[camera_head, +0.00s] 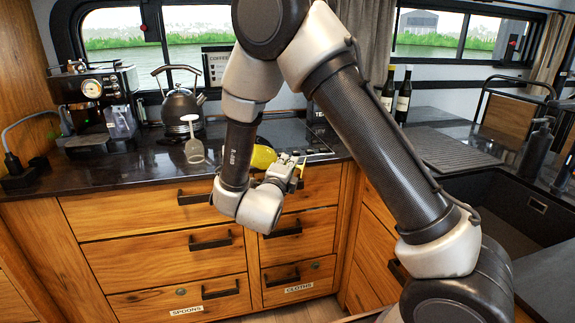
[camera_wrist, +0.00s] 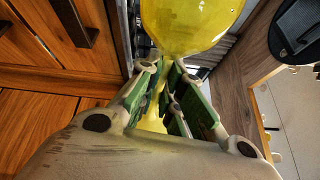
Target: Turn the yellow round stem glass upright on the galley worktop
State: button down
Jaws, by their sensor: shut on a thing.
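The yellow round stem glass (camera_head: 263,157) is at the front edge of the galley worktop (camera_head: 150,165), partly hidden by my arm. My gripper (camera_head: 284,170) is shut on its stem. In the wrist view, the stem (camera_wrist: 154,118) passes between the fingers (camera_wrist: 165,105), and the round yellow bowl (camera_wrist: 190,22) sits just past the fingertips. In the head view the bowl lies to the left of the fingers, and a bit of yellow shows to their right, so the glass looks tipped on its side. I cannot tell whether it touches the worktop.
A clear stem glass (camera_head: 194,150) stands upside down to the left. Behind it is a dark kettle (camera_head: 182,108), with a coffee machine (camera_head: 95,95) farther left. Two bottles (camera_head: 403,95) stand at the back right. A sink (camera_head: 500,215) is at the right. The left front worktop is clear.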

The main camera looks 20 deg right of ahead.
jog(key=m, duration=1.2)
jog(key=shift+m, duration=0.3)
jog(key=m, duration=0.3)
jog(key=shift+m, duration=0.3)
